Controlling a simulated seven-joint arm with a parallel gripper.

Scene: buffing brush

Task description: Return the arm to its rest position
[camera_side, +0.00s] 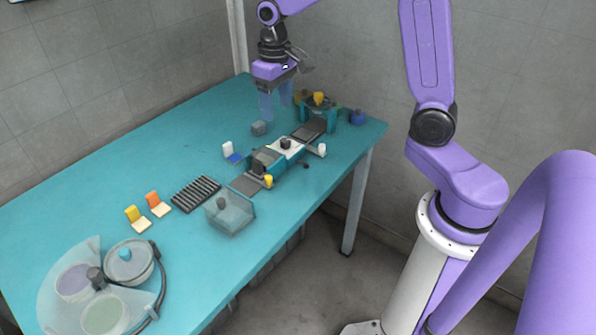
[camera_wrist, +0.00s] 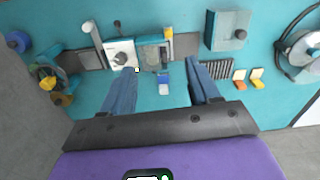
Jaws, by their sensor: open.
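My gripper (camera_side: 276,104) hangs above the far part of the teal table (camera_side: 90,200), fingers pointing down. In the wrist view my gripper (camera_wrist: 163,88) has its two blue fingers spread wide, with nothing held between them. A small grey block (camera_side: 258,128) lies on the table just below the fingers in the side view. The teal-and-grey machine (camera_side: 278,155) stands in front of the gripper and apart from it.
A clear box (camera_side: 230,213), a black ribbed rack (camera_side: 195,194), yellow and orange pieces (camera_side: 158,204) and a round disc unit (camera_side: 105,290) occupy the near table. A teal stand (camera_side: 318,112) and blue knob (camera_side: 357,117) sit at the far right. The table's left side is clear.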

